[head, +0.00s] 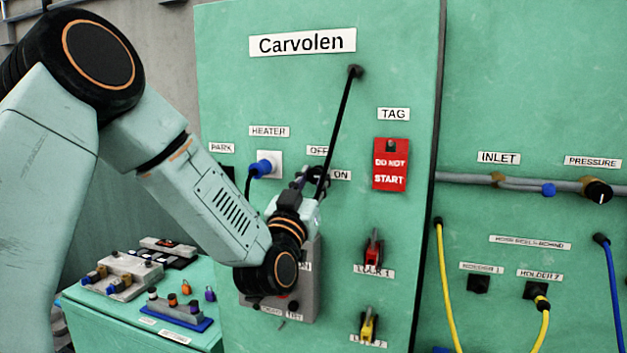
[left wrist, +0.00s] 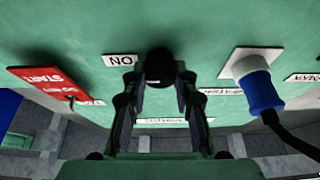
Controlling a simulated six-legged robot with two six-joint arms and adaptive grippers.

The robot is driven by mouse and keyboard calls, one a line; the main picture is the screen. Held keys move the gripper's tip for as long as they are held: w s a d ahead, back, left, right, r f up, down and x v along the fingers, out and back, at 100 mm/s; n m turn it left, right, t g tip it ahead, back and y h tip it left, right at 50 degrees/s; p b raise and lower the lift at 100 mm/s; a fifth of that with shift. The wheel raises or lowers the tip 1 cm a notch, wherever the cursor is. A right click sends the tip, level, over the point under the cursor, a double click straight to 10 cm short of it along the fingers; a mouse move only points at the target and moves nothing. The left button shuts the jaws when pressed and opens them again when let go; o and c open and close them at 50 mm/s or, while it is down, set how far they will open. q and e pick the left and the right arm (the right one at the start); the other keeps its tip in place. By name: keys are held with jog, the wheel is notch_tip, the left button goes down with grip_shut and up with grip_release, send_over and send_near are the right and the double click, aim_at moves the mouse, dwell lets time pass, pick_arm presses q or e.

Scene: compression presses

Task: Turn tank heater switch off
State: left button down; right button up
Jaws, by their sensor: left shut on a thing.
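The heater switch is a dark round knob (left wrist: 158,66) in the left wrist view, near the ON label (left wrist: 120,60). My left gripper (head: 308,180) is at the green tank panel, beside the OFF label (head: 318,150) and the ON label (head: 340,175). In the left wrist view its two fingers (left wrist: 158,95) are on either side of the knob, shut on it. In the head view the knob is mostly hidden by the gripper, so its pointing direction cannot be told. The HEATER label (head: 268,131) is up and left. My right gripper is not in view.
A blue plug (head: 263,167) sits in a white socket left of the gripper. A black cord (head: 338,125) hangs down close to the gripper. A red DO NOT START tag (head: 390,165) is to the right. A grey box (head: 308,290) is below, partly behind my wrist.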

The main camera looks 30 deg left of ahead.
pick_arm(q)
jog(key=n+y+b, duration=0.1)
jog(key=n+b, duration=0.1)
jog(key=n, duration=0.1)
jog(key=shift+d+f+n+y+b, duration=0.1)
jog(key=shift+n+y+b, duration=0.2)
jog(key=shift+b, duration=0.1)
jog(key=n+g+y+b, duration=0.1)
jog(key=n, duration=0.1)
jog(key=shift+n, duration=0.3)
jog(key=n+g+y+b, duration=0.1)
jog(key=n, duration=0.2)
jog(key=n+g+y+b, duration=0.1)
jog(key=n, duration=0.2)
jog(key=shift+y+b, duration=0.3)
jog(key=shift+b, duration=0.1)
jog(key=n+g, duration=0.1)
jog(key=n, duration=0.1)
jog(key=n+g+b, duration=0.1)
jog(key=n, duration=0.2)
jog(key=shift+d+r+n, duration=0.1)
jog(key=shift+r+n, duration=0.1)
jog(key=shift+n, duration=0.1)
jog(key=shift+n+g+b, duration=0.7)
jog(key=shift+n+g, duration=0.4)
jog(key=shift+n, duration=1.1)
